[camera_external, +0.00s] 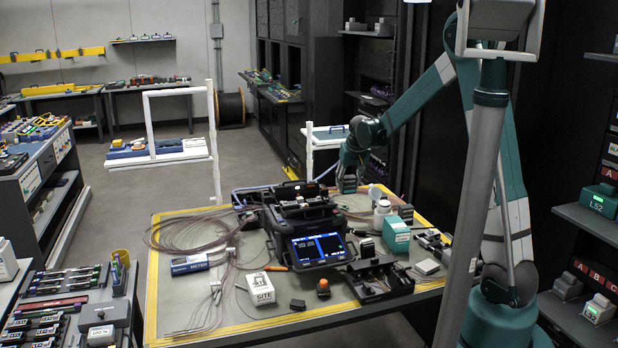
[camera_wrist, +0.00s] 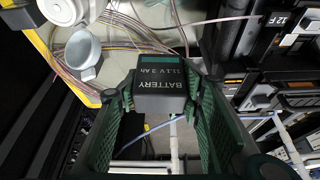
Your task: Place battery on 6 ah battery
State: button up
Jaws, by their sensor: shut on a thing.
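My gripper (camera_external: 348,181) is above the workbench, just behind the black splicer. In the wrist view its green fingers (camera_wrist: 160,98) are shut on a dark battery (camera_wrist: 162,80) with a teal band. In the external view I cannot make out the held battery. I cannot pick out the 6 Ah battery in either view; no label with that reading is legible.
The splicer (camera_external: 318,247) with its lit blue screen stands mid-bench. A white bottle (camera_external: 382,212), a teal box (camera_external: 396,236) and a black open tray (camera_external: 378,277) are to its right. A grey cup (camera_wrist: 84,51) shows in the wrist view. Loose cables cover the bench's left.

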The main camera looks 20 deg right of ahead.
notch_tip(320, 180, up, 8)
jog(key=shift+f, duration=0.1)
jog(key=s+d+p, duration=0.2)
jog(key=d+p, duration=0.2)
jog(key=d, duration=0.9)
jog(key=n+p, duration=0.1)
jog(key=p, duration=0.2)
send_over(406, 206)
notch_tip(406, 206, down, 3)
jog(key=shift+w+d+f, duration=0.1)
jog(key=shift+d+f, duration=0.05)
jog(key=shift+f, duration=0.85)
jog(key=shift+f, duration=0.1)
jog(key=shift+f, duration=3.05)
jog(key=shift+f, duration=1.85)
